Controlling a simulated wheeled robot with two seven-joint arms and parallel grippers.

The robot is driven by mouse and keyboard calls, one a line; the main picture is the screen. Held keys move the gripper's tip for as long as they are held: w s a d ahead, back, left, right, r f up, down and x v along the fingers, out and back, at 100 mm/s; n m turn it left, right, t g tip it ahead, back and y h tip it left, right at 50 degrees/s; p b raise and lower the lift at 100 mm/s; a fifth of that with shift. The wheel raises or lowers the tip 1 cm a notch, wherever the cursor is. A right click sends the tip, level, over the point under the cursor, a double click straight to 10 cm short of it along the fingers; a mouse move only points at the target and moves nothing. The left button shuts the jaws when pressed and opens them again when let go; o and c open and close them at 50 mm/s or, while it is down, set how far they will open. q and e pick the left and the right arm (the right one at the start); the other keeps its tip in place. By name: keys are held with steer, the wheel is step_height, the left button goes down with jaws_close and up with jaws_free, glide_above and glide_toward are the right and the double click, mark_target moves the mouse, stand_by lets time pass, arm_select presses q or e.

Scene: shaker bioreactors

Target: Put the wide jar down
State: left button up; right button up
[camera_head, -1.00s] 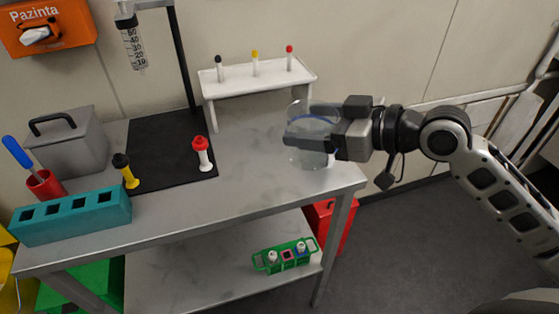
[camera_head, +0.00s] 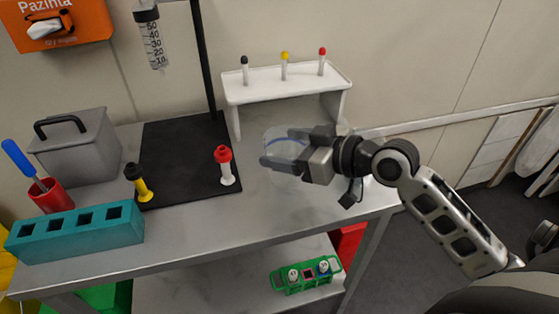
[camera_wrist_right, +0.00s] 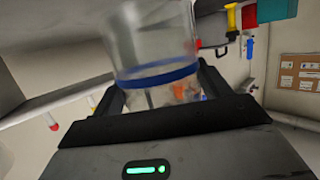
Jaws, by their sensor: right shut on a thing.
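The wide jar (camera_head: 273,138) is clear, with a blue band around it. My right gripper (camera_head: 282,154) is shut on it, with fingers on either side. In the right wrist view the jar (camera_wrist_right: 150,38) stands up between the fingers (camera_wrist_right: 160,105), with the blue band just above them. The jar is over the right part of the grey table (camera_head: 245,217), in front of the white rack. The gripper hides part of it, and I cannot tell whether its base touches the table. My left gripper is not in view.
A red-capped tube (camera_head: 225,165) stands on the black mat (camera_head: 180,182) left of the jar. The white rack (camera_head: 290,88) with capped tubes stands behind. A faint clear shape (camera_head: 372,133) shows behind my wrist. The tabletop between mat and jar is bare.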

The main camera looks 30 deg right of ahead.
step_height(320, 180, down, 3)
steer(key=shift+w+f+b, duration=0.15)
steer(key=shift+b, duration=1.1)
steer(key=shift+f, duration=0.1)
steer(key=o, duration=0.9)
